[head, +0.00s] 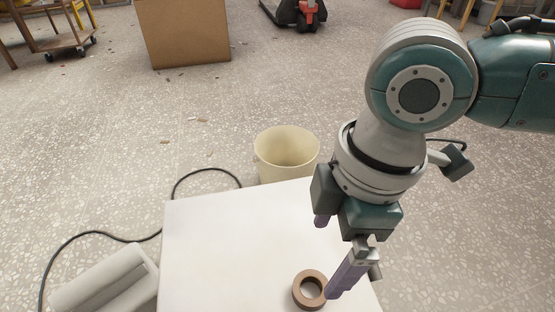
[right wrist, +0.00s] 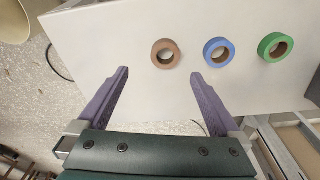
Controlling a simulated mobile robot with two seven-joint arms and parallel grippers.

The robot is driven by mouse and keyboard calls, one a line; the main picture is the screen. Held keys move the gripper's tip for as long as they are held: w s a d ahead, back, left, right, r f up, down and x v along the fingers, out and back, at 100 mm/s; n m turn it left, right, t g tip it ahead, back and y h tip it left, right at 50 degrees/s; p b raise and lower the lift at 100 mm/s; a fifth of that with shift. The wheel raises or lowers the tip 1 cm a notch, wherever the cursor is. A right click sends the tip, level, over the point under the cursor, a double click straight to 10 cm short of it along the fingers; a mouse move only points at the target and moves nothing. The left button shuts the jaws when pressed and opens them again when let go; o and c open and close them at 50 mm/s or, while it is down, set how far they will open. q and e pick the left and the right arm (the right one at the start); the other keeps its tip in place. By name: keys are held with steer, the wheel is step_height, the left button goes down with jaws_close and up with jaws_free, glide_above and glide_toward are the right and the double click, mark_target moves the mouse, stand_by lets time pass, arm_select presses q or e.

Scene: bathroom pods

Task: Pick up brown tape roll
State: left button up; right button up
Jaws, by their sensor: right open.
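The brown tape roll (head: 298,291) lies flat on the white table (head: 220,250) near the bottom of the head view. It also shows in the right wrist view (right wrist: 155,58), beyond and between the fingertips. My right gripper (head: 331,258) is over the table; in the head view a purple finger overlaps the roll's right edge. In the right wrist view my right gripper (right wrist: 158,75) has its two purple fingers wide apart with nothing between them. My left gripper is not in view.
A blue tape roll (right wrist: 219,40) and a green tape roll (right wrist: 286,36) lie on the table beside the brown one. A cream bucket (head: 287,170) stands on the floor behind the table. A cardboard box (head: 183,30) is farther back. A dark cable (head: 90,235) runs along the floor at left.

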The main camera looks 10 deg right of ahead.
steer(key=b, duration=0.2)
glide_above(312, 287)
steer(key=f, duration=0.4)
steer(key=shift+s+d+f, duration=0.1)
steer(key=shift+s+d, duration=0.1)
steer(key=shift+d, duration=0.2)
steer(key=f+b, duration=0.2)
steer(key=f, duration=0.1)
steer(key=f+b, duration=0.1)
steer(key=f, duration=0.1)
steer(key=shift+w+a, duration=0.1)
steer(key=shift+a, duration=0.25)
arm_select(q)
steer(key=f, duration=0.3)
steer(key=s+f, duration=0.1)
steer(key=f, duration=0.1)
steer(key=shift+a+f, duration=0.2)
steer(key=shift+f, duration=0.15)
arm_select(e)
steer(key=shift+c, duration=0.2)
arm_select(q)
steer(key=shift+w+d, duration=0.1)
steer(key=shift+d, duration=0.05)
arm_select(e)
steer(key=c, duration=1.4)
